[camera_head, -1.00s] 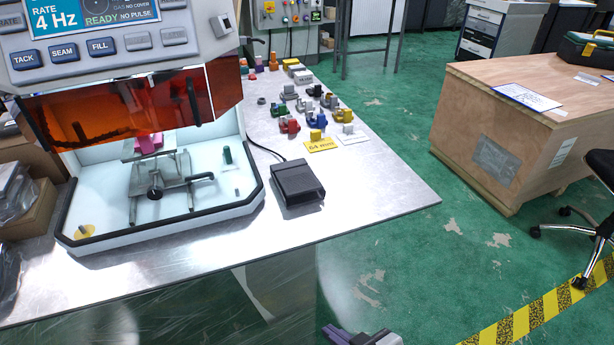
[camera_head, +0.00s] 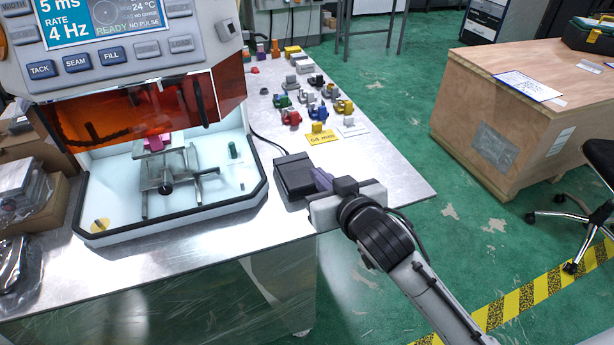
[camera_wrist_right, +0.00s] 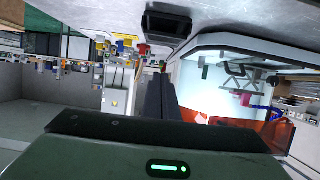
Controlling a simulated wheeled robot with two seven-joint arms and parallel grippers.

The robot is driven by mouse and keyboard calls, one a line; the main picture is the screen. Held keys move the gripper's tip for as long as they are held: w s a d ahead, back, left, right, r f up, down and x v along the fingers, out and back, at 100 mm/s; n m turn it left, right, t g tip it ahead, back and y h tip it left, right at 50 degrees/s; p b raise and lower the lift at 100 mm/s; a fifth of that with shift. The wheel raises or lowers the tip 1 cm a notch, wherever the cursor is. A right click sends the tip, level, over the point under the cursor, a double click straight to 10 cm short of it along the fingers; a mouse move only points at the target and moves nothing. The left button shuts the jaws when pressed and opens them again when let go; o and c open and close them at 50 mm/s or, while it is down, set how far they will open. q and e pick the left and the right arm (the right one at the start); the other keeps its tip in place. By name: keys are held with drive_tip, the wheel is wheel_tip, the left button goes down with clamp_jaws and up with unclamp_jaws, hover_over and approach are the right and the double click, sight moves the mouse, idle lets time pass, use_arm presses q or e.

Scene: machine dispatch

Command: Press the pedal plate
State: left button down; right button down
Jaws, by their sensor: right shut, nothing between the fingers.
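The pedal plate (camera_head: 291,171) is a dark grey box-shaped foot pedal with a cable. It lies on the metal table to the right of the welding machine. My right gripper (camera_head: 321,180) is at the pedal's right side in the head view, shut and empty, and hides part of that side. The right wrist view is upside down. There the pedal (camera_wrist_right: 168,24) shows at the top, apart in the picture from my dark shut fingers (camera_wrist_right: 159,96). I cannot tell whether they touch it. My left gripper is not in view.
The machine (camera_head: 165,205), with an orange cover (camera_head: 130,112) and a white tray with black rim, stands left of the pedal. Several coloured parts (camera_head: 310,105) and a yellow card (camera_head: 318,140) lie behind it. The table's front edge is close, with green floor beyond.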

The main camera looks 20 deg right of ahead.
hover_over(307, 184)
wheel_tip(307, 184, down, 3)
drive_tip(key=shift+s+r, duration=0.1)
wheel_tip(307, 184, down, 3)
drive_tip(key=shift+f, duration=0.65)
